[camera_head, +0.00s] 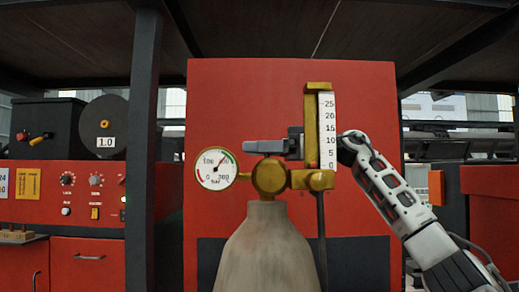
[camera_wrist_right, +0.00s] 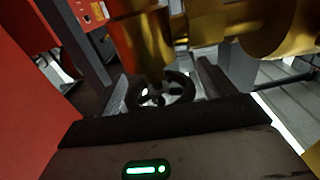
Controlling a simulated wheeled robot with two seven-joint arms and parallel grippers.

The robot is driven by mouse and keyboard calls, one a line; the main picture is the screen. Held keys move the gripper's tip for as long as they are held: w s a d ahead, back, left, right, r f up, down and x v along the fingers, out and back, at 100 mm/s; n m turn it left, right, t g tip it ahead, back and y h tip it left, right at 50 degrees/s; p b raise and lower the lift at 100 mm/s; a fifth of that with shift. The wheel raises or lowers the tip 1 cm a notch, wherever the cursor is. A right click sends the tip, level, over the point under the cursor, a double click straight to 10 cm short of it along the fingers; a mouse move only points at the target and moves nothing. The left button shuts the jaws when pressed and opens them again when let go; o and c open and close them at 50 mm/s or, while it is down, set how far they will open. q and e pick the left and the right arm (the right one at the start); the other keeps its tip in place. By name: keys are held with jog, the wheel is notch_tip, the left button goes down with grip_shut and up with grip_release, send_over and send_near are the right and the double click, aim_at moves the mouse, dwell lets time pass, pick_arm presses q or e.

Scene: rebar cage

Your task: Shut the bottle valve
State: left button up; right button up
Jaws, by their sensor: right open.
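The grey bottle (camera_head: 265,250) stands upright in the middle of the head view, with a brass valve body (camera_head: 268,178) on its neck. My right gripper (camera_head: 260,147) reaches in from the right behind the flow meter; its grey finger shows just above the valve body. In the right wrist view a dark spoked handwheel (camera_wrist_right: 184,84) lies between the two open fingers. I cannot tell whether they touch it. The handwheel cannot be made out in the head view. My left gripper is not in view.
A round pressure gauge (camera_head: 216,168) sits left of the valve, its needle pointing up and right. A brass flow meter with a white scale (camera_head: 327,130) rises at its right, and a dark hose (camera_head: 321,235) hangs below. A red panel (camera_head: 235,90) stands behind.

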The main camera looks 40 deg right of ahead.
jog(key=c, duration=1)
jog(key=shift+o, duration=0.2)
jog(key=shift+w+d+m+t+h, duration=0.1)
jog(key=shift+d+m+t+h, duration=0.05)
jog(key=shift+m+t+h, duration=1.2)
jog(key=shift+w+d+m+t+h, duration=0.1)
jog(key=shift+m+t+h, duration=0.85)
jog(key=shift+h, duration=0.7)
jog(key=o, duration=1)
jog(key=shift+c, duration=0.2)
